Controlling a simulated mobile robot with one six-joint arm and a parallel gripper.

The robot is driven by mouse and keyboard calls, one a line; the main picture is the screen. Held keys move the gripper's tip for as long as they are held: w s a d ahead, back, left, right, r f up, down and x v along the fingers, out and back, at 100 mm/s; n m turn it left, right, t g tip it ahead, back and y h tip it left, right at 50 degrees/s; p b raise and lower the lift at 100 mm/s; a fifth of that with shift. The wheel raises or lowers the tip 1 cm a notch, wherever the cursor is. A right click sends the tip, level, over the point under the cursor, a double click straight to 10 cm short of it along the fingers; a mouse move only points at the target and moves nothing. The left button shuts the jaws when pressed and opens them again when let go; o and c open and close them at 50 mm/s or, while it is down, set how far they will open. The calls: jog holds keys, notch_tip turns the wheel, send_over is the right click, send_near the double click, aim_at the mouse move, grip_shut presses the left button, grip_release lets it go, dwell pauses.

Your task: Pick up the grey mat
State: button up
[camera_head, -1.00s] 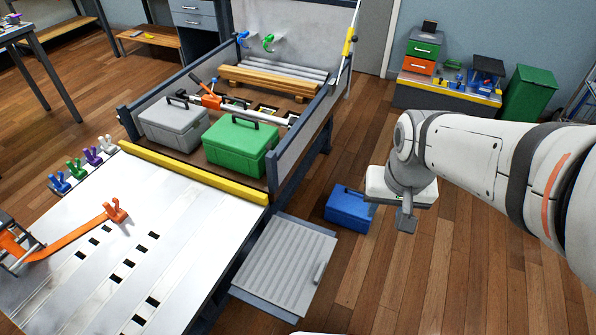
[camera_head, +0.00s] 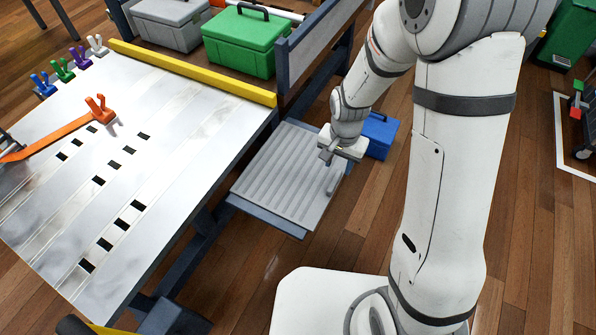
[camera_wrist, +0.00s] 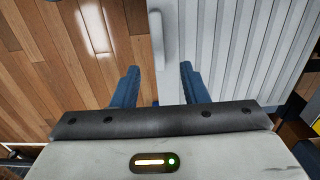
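The grey mat (camera_head: 283,175) is a ribbed light grey panel with a bar handle (camera_head: 331,180) near its right edge. It lies on a low dark blue ledge (camera_head: 262,217) beside the white table. In the wrist view the ribbed mat (camera_wrist: 235,45) fills the upper right, with its handle (camera_wrist: 156,40) running lengthwise. My gripper (camera_head: 328,160) is over the mat's right part, close to the handle. In the wrist view my gripper (camera_wrist: 159,84) is open, with its two blue fingers apart and nothing held between them. I cannot tell the exact height above the mat.
A blue box (camera_head: 380,135) stands on the wooden floor just right of the mat. The white slotted table (camera_head: 150,200) rises to the left. A yellow bar (camera_head: 190,73) and a green toolbox (camera_head: 238,45) are behind. Open floor lies to the right.

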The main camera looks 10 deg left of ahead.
aim_at(335, 180)
jog(key=f, duration=0.1)
jog(key=s+f+b, duration=0.1)
jog(key=f, duration=0.1)
jog(key=f+b, duration=0.1)
jog(key=shift+s+a+f, duration=0.15)
jog(key=shift+s+f, duration=0.05)
jog(key=shift+s, duration=0.1)
jog(key=shift+f, duration=0.4)
jog(key=shift+r, duration=0.1)
jog(key=shift+c, duration=0.2)
grip_shut()
jog(key=shift+w, duration=0.1)
